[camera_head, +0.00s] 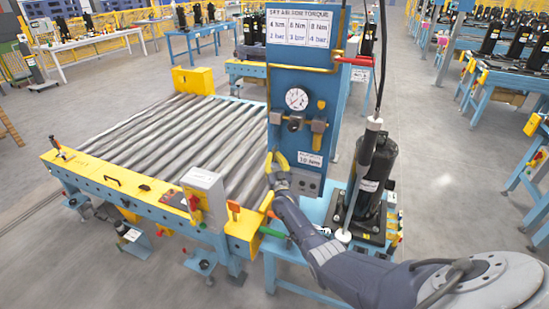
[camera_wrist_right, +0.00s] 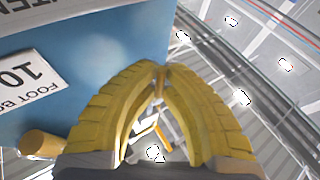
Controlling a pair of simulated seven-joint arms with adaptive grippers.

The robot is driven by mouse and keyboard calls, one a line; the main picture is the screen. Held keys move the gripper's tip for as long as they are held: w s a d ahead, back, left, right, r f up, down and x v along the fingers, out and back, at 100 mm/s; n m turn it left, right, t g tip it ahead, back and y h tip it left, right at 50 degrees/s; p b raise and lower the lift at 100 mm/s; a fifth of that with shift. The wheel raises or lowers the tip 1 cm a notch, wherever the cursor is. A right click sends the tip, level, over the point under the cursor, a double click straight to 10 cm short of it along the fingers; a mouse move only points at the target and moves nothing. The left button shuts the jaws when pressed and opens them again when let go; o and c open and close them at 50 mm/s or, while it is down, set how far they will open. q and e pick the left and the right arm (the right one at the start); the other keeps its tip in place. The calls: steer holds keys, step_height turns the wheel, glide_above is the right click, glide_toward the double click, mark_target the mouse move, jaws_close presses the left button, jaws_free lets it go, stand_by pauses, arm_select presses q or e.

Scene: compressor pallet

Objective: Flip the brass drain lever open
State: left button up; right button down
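A blue panel (camera_head: 295,75) carries a gauge and a row of brass-coloured fittings (camera_head: 318,126) below it. I cannot single out the drain lever among them. My right gripper (camera_head: 276,160) is at the panel's lower left edge, below the fittings and left of the 10 Nm label. In the right wrist view its yellow fingers (camera_wrist_right: 159,72) come together at the tips in front of the panel edge. A thin brownish sliver shows at the tips; I cannot tell what it is. A brass cylinder (camera_wrist_right: 40,145) sits apart at the lower left. My left gripper is not in view.
A roller conveyor (camera_head: 165,135) with a yellow end box lies left of the panel. A black compressor (camera_head: 376,170) stands right of it, beside my right arm. A red handle (camera_head: 355,61) sticks out from the panel's right side.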

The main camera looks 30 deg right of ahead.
steer(key=shift+r, duration=0.1)
steer(key=c, duration=1.5)
jaws_free()
steer(key=v, duration=1.2)
steer(key=shift+d, duration=0.1)
